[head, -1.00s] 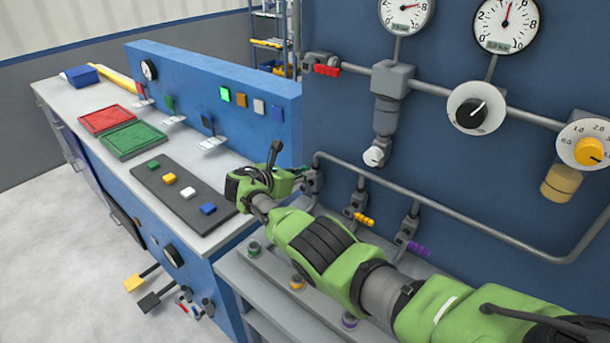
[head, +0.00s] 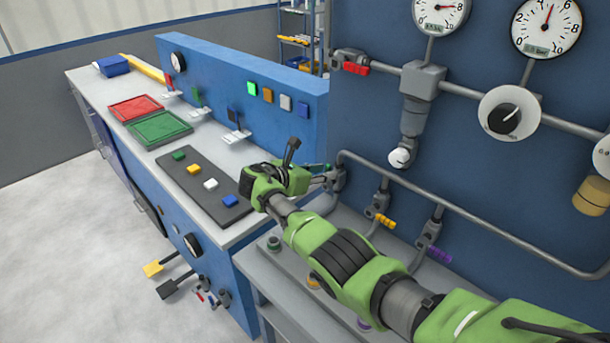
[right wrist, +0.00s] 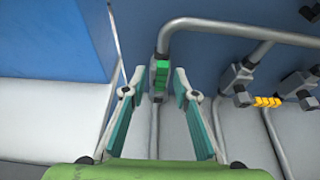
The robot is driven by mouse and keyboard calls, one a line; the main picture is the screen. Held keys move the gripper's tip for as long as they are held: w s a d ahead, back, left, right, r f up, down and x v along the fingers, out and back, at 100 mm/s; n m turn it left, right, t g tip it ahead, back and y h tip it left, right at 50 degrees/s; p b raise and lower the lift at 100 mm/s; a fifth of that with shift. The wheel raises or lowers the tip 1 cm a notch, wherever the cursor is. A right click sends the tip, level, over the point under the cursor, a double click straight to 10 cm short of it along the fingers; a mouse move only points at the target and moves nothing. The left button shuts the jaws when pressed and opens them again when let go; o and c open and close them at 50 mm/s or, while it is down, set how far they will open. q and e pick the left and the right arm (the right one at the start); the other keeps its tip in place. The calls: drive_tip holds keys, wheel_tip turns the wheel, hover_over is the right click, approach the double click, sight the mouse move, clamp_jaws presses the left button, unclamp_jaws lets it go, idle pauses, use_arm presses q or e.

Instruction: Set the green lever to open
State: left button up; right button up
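The green lever (right wrist: 161,75) sits on a small grey valve on the leftmost vertical pipe in the right wrist view. My left gripper is not in view.
Beside it on the blue panel are a yellow lever (head: 385,220) and a purple lever (head: 439,254). A red lever (head: 356,68) is on the upper pipe. A grey pipe (head: 470,232) runs above the lower valves. A blue-backed workbench (head: 245,95) stands at left.

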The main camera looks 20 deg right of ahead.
drive_tip(key=v, duration=0.9)
drive_tip(key=shift+s+a, duration=0.15)
drive_tip(key=shift+a, duration=0.05)
drive_tip(key=shift+r, duration=0.15)
